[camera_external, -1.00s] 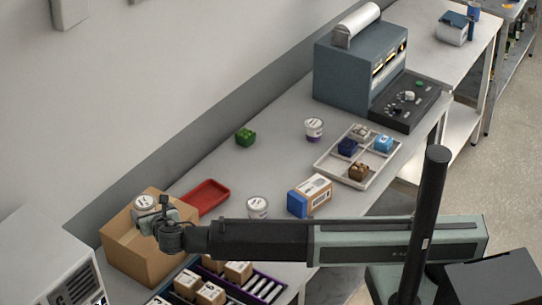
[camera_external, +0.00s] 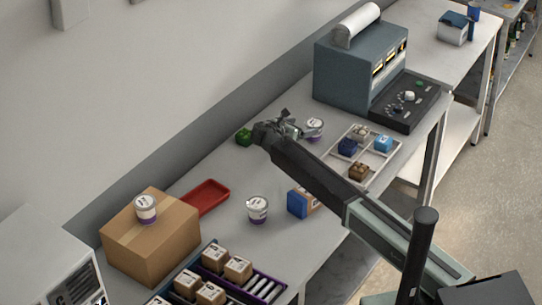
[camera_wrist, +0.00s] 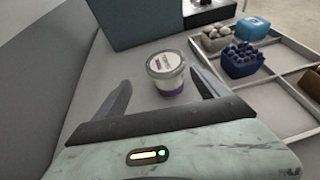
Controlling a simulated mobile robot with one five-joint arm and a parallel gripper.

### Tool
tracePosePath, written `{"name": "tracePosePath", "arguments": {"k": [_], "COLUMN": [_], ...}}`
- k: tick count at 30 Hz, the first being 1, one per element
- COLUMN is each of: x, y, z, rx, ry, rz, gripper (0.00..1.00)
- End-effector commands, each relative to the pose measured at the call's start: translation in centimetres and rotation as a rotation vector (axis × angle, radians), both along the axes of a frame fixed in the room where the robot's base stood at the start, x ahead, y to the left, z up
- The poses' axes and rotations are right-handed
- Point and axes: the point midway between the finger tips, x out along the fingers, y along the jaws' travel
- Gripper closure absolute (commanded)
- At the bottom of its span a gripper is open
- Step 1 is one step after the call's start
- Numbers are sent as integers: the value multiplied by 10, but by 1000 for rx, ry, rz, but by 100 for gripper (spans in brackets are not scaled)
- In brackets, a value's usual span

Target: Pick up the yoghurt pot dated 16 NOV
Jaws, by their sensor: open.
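Three white yoghurt pots with purple bases show in the external view. One pot (camera_external: 314,128) stands on the bench near the divided tray, one pot (camera_external: 257,210) stands mid-bench, and one pot (camera_external: 146,208) stands on the cardboard box. My gripper (camera_external: 298,127) is open beside the pot near the tray. In the wrist view this pot (camera_wrist: 167,73) stands upright ahead of my open fingers (camera_wrist: 163,100), roughly between their tips and apart from them. Its lid has dark print, too small to read. I cannot tell which pot is dated 16 NOV.
A white divided tray (camera_external: 331,164) with small coloured punnets lies right of my gripper. A green punnet (camera_external: 245,136) is on its left. A blue-grey machine (camera_external: 345,78) stands behind. A red tray (camera_external: 207,196), cardboard box (camera_external: 150,243) and blue-ended carton (camera_external: 298,203) lie nearer.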

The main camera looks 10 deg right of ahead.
Motion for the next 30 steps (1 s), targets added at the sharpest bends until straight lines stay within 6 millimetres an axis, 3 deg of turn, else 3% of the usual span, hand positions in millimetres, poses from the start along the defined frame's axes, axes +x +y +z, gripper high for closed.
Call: {"name": "tracePosePath", "arguments": {"k": [3,17,25,30], "x": [5,21,43,45], "y": [-17,-39,-73,-76], "z": [-4,-14,-31,-30], "rx": [1,0,1,1], "ry": [1,1,0,0], "rz": [-24,-22,-23,-21], "gripper": [16,16,16,16]}}
